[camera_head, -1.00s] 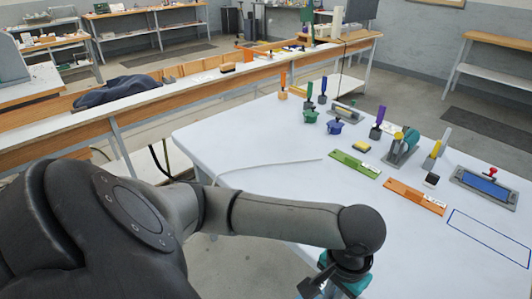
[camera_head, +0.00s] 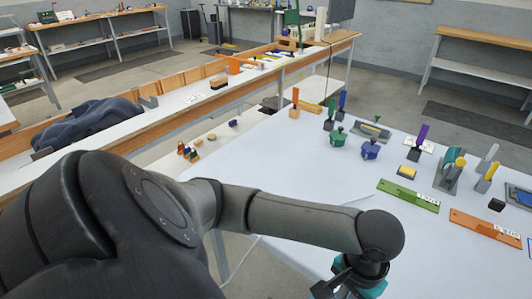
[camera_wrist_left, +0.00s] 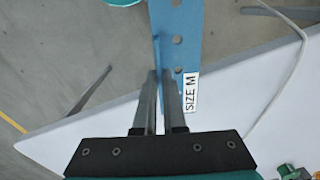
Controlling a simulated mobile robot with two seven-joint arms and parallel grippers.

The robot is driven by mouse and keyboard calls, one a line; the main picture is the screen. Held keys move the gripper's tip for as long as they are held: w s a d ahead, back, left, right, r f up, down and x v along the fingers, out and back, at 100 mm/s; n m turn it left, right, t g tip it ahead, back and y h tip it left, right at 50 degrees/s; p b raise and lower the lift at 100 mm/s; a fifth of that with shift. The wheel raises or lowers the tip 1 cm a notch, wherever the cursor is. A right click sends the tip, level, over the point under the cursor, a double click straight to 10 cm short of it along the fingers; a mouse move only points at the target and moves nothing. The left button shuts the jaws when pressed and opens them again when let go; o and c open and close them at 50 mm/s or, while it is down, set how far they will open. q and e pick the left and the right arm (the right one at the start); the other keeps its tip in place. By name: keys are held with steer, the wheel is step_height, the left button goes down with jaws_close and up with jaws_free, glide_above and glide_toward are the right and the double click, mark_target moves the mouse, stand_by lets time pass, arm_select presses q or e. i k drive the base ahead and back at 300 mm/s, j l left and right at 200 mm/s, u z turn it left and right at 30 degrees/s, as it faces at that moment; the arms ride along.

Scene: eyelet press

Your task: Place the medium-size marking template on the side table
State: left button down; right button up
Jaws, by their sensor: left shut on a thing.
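In the left wrist view, my left gripper (camera_wrist_left: 158,82) is shut on a blue marking template (camera_wrist_left: 178,50). The template is a flat strip with a row of holes and a white "SIZE M" label (camera_wrist_left: 190,92). The strip extends past the fingertips, above the white table's edge and the floor. In the head view only the wrist end of my left gripper shows at the bottom edge, and the blue template is out of sight. A green template (camera_head: 408,196) and an orange template (camera_head: 486,228) lie on the white table (camera_head: 300,165). I cannot tell which surface is the side table.
Several stamps and tools, such as a green-handled one (camera_head: 338,136) and a blue one (camera_head: 371,149), stand on the white table. A long wood-edged bench (camera_head: 215,98) runs behind it. Wooden-topped tables stand at the back left (camera_head: 100,17) and back right (camera_head: 490,38).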

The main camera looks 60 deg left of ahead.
mark_target(268, 142)
steer(key=k+j+z, duration=0.1)
steer(key=j, duration=0.3)
steer(key=k+j+z, duration=0.15)
steer(key=j, duration=0.3)
steer(key=k+j+z, duration=0.1)
steer(key=j, duration=0.3)
steer(key=k+j+z, duration=0.1)
steer(key=j, duration=0.3)
steer(key=j+z, duration=0.1)
steer(key=j, duration=0.3)
steer(key=k+j+z, duration=0.1)
steer(key=j, duration=0.25)
steer(key=k+j+z, duration=0.15)
steer(key=j, duration=0.25)
steer(key=j+z, duration=0.1)
steer(key=j, duration=0.25)
steer(key=k+j+z, duration=0.1)
steer(key=j, duration=0.25)
steer(key=j+z, duration=0.2)
steer(key=j, duration=0.45)
steer(key=k+j+z, duration=0.2)
steer(key=j, duration=0.45)
steer(key=i, duration=0.1)
